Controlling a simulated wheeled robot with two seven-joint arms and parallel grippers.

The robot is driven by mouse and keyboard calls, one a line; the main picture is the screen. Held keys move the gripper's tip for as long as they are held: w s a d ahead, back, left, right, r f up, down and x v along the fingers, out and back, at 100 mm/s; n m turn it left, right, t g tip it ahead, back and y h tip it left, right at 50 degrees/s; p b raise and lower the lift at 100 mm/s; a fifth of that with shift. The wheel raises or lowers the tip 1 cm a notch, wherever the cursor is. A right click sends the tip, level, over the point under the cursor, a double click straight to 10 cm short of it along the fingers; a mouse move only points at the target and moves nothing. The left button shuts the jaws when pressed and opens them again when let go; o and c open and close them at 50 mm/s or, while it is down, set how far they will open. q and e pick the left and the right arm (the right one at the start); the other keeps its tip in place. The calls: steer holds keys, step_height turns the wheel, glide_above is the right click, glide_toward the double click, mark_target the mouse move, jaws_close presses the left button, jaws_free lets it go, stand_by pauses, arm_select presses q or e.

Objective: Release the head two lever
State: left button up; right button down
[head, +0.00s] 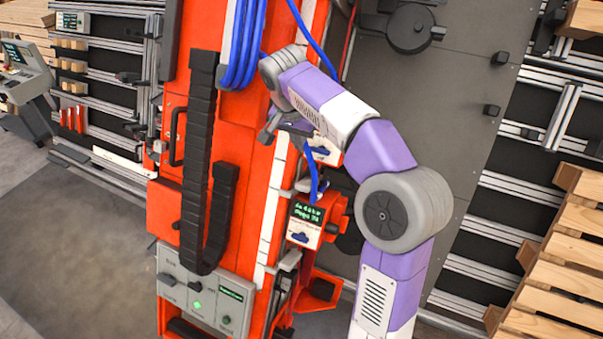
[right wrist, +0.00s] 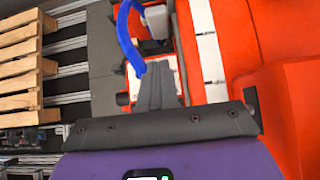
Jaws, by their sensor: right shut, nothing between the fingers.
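Two red head units with blue hoses sit on the tall red gantry column. The lower head (head: 305,222) has a small green-lit display and a white label plate. The upper head (head: 326,152) is partly hidden behind my right arm. I cannot read which is head two, and I cannot clearly make out its lever. My right gripper (head: 268,135) is shut and empty in front of the column, beside the upper head. In the right wrist view its closed grey fingers (right wrist: 156,88) overlap a red head with a white plate and cover part of it.
A black cable chain (head: 199,160) runs down the red column. A grey control panel (head: 205,297) with a green light is at its foot. Blue hoses (head: 243,45) hang above my gripper. Wooden pallets (head: 565,260) stand at the right. Open floor lies at lower left.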

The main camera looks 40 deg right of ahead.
stand_by(0.3)
steer(key=b, duration=0.2)
glide_above(303, 184)
steer(key=f, duration=0.9)
steer(key=shift+d+f, duration=0.25)
steer(key=shift+f, duration=0.15)
steer(key=shift+s+a+f, duration=0.1)
steer(key=shift+a+f, duration=0.15)
steer(key=shift+f, duration=0.3)
steer(key=shift+s+a+f, duration=0.1)
steer(key=shift+a+f, duration=0.15)
steer(key=shift+f, duration=0.25)
steer(key=shift+s+a+f, duration=0.2)
steer(key=shift+a+f, duration=0.15)
steer(key=shift+f, duration=0.25)
steer(key=shift+b, duration=0.3)
